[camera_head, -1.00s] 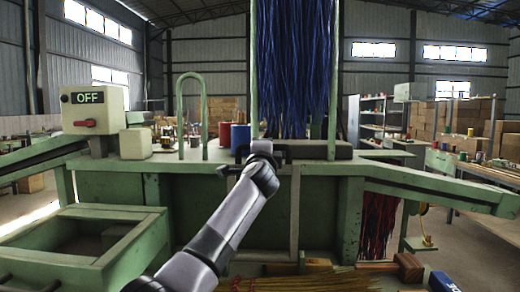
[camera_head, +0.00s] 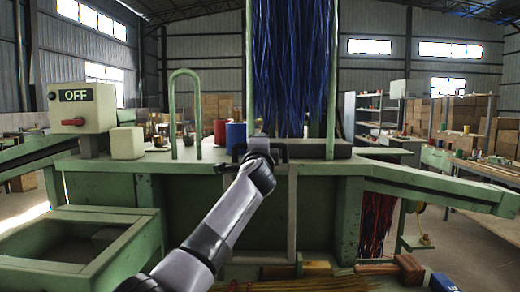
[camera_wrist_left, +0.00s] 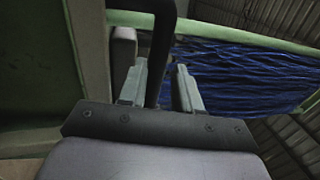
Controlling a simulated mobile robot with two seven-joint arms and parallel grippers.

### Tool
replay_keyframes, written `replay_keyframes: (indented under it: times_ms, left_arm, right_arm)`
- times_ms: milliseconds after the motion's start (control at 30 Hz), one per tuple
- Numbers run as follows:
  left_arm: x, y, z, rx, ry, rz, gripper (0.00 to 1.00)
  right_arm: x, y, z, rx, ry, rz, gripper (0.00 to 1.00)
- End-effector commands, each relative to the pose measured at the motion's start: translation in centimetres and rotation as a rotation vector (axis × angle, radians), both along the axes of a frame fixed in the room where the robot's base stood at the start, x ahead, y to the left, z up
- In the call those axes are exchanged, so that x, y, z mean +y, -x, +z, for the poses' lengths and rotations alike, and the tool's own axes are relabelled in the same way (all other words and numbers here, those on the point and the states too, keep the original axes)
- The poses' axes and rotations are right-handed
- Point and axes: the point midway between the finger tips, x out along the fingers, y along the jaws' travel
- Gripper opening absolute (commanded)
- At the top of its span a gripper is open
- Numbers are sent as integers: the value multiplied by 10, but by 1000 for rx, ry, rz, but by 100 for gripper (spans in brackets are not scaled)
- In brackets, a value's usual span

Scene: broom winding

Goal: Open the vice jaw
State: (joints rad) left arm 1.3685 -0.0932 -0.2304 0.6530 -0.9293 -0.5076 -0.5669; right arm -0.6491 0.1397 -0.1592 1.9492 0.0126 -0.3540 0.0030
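The vice is a dark metal bar (camera_head: 318,150) on the green machine's top edge, below the hanging blue bristles (camera_head: 292,65). A dark bracket-like handle sits at its left end, partly hidden by my left gripper (camera_head: 259,148). In the left wrist view, the two pale fingers of my left gripper (camera_wrist_left: 160,88) stand apart, with the dark handle bar (camera_wrist_left: 161,45) between them. The bar lies nearer the left finger, and a gap shows on the right finger's side. I cannot tell whether the bar touches the left finger. My right gripper is not in view.
A control box (camera_head: 82,108) marked OFF, a pale block (camera_head: 127,143) and red (camera_head: 220,131) and blue (camera_head: 236,138) spools stand on the machine top. A green hoop (camera_head: 185,115) rises left of the spools. An open green bin (camera_head: 75,275) is at lower left.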

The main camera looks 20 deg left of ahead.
Motion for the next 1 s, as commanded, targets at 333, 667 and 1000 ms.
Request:
replay_keyframes:
  times_ms: [333,667,1000]
  left_arm:
    - [-1,0,0,1,5,-2,41]
    - [-3,6,-4,1,9,-1,41]
    - [-8,31,-9,0,7,-1,41]
  right_arm:
    - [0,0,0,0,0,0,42]
    - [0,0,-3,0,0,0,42]
    - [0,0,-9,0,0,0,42]
